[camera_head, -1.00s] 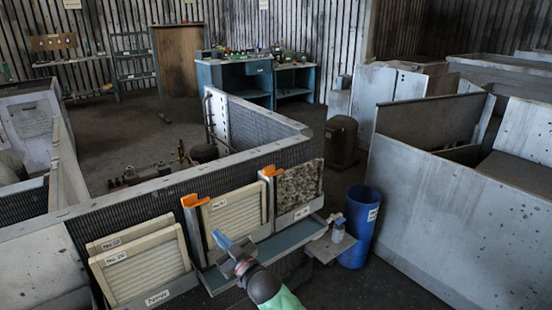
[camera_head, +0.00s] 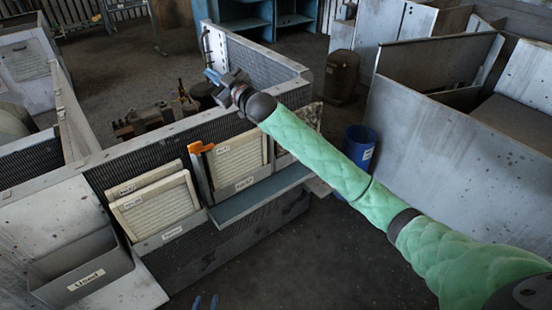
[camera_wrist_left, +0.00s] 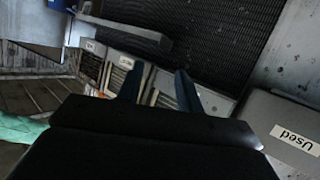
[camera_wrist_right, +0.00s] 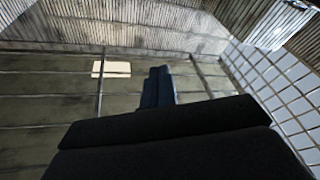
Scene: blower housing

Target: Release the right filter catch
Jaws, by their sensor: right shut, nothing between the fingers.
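The left filter catch (camera_head: 201,147) is an orange lever on the housing's front, at the left edge of a pale pleated filter (camera_head: 238,160). The right catch is hidden behind my right arm in the head view. A dirty, speckled filter (camera_head: 284,158) shows only in part behind that arm. My right gripper (camera_head: 212,76) is raised above the housing, shut and empty, pointing up and left. Its fingers (camera_wrist_right: 157,77) are together in the right wrist view, with only ceiling and wall beyond. My left gripper (camera_head: 205,302) is low in front of the housing, its fingers (camera_wrist_left: 158,85) apart and empty.
Spare filters (camera_head: 155,208) stand in a rack labelled New (camera_head: 172,233). A grey bin labelled Used (camera_head: 80,270) is at lower left. A blue ledge (camera_head: 260,197) juts out below the filters. A blue barrel (camera_head: 358,147) stands right. The floor in front is clear.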

